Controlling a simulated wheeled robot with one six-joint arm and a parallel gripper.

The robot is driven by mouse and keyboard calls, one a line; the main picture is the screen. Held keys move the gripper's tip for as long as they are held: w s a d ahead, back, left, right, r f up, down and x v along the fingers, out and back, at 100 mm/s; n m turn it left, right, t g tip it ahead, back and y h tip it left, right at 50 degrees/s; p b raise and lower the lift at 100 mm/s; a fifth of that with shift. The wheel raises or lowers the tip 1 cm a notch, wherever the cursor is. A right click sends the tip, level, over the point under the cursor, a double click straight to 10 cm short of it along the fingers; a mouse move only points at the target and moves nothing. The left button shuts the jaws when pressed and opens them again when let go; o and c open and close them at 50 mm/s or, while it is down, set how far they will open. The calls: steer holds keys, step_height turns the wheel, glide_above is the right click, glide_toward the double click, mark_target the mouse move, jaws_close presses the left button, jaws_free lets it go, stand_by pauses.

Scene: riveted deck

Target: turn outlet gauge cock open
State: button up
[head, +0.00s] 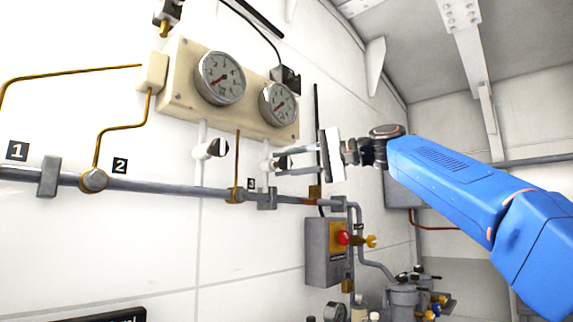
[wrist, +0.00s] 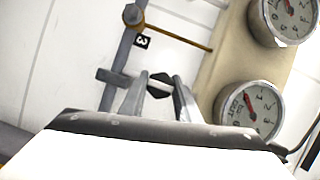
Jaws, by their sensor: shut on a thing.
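The outlet gauge cock (head: 266,159) is a small white fitting on the pipe below the right gauge (head: 278,104) in the head view. Its dark handle (wrist: 160,87) shows between my fingers in the wrist view. My gripper (head: 281,162) reaches in from the right and is shut on this handle. In the wrist view the two grey fingers of my gripper (wrist: 160,91) lie on either side of the handle. The gauge nearest the fingers (wrist: 247,112) reads "OUT" on its dial. The fingers partly hide the cock, so its exact angle is hard to tell.
A similar cock (head: 211,149) hangs below the left gauge (head: 220,77), left of my gripper. A horizontal grey pipe (head: 155,188) runs below. A grey box with a red button (head: 342,238) is mounted lower right, near more valves and pipes.

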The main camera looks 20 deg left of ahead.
steer(key=shift+f, duration=0.1)
steer(key=o, duration=1)
steer(key=shift+o, duration=0.2)
steer(key=d+r, duration=0.1)
steer(key=d, duration=1.6)
steer(key=shift+d+r, duration=0.2)
steer(key=shift+r, duration=0.05)
steer(key=s+d+f+m+t+h, duration=0.1)
steer(key=s+d+f+t+h, duration=0.15)
steer(key=d+f, duration=0.45)
steer(key=s+d+f+m+t+h, duration=0.1)
steer(key=s+d+f+m+h, duration=0.15)
steer(key=f, duration=0.95)
steer(key=s+d+f+t+h, duration=0.1)
steer(key=d+f+t+h, duration=0.15)
steer(key=d+f, duration=0.5)
steer(key=s+d+f+h, duration=0.3)
steer(key=s+d+f, duration=0.3)
steer(key=f, duration=0.7)
steer(key=s+d+f+n+h, duration=0.1)
steer(key=s+d+f+h, duration=0.2)
steer(key=s+d+f, duration=0.3)
steer(key=s+d+f+g+h, duration=0.1)
steer(key=s+d+f+h, duration=0.2)
steer(key=f, duration=1.8)
steer(key=s+d, duration=0.4)
steer(key=s, duration=0.4)
